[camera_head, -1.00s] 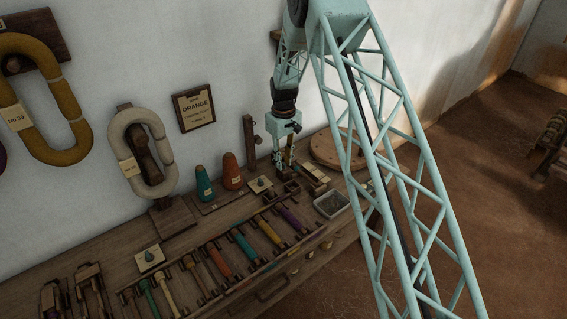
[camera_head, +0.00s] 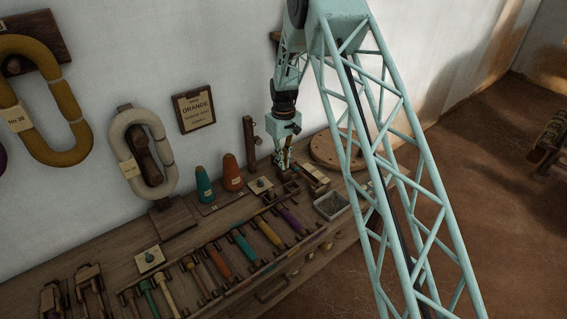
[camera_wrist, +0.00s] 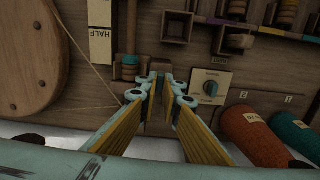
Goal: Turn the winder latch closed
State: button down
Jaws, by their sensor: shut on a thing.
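My gripper (camera_wrist: 159,82) points down at the bench in the wrist view, its yellow-padded fingers converging on a small brown wooden piece (camera_wrist: 160,68). This piece appears to be the winder latch; the fingertips hide part of it, and its exact angle cannot be told. My gripper (camera_head: 283,164) also shows in the head view, low over the bench between the orange cone and the round wooden disc. The latch is too small and covered to make out there.
A dial plate (camera_wrist: 210,87) sits close right of the fingers, with orange (camera_wrist: 250,130) and teal (camera_wrist: 291,128) cones beyond. A round wooden disc (camera_wrist: 32,55) and a HALF label (camera_wrist: 100,28) are left. Small open boxes (camera_wrist: 177,27) and a grey tray (camera_head: 331,205) are near.

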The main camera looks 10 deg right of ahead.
jog(key=m+p, duration=0.1)
jog(key=m, duration=0.3)
jog(key=shift+m, duration=0.4)
jog(key=m+p, duration=0.1)
jog(key=m, duration=0.3)
jog(key=shift+m, duration=0.3)
jog(key=m+p, duration=0.1)
jog(key=m, duration=0.3)
jog(key=shift+m, duration=1.9)
jog(key=shift+m+p, duration=0.3)
jog(key=c, duration=2.8)
grip_release()
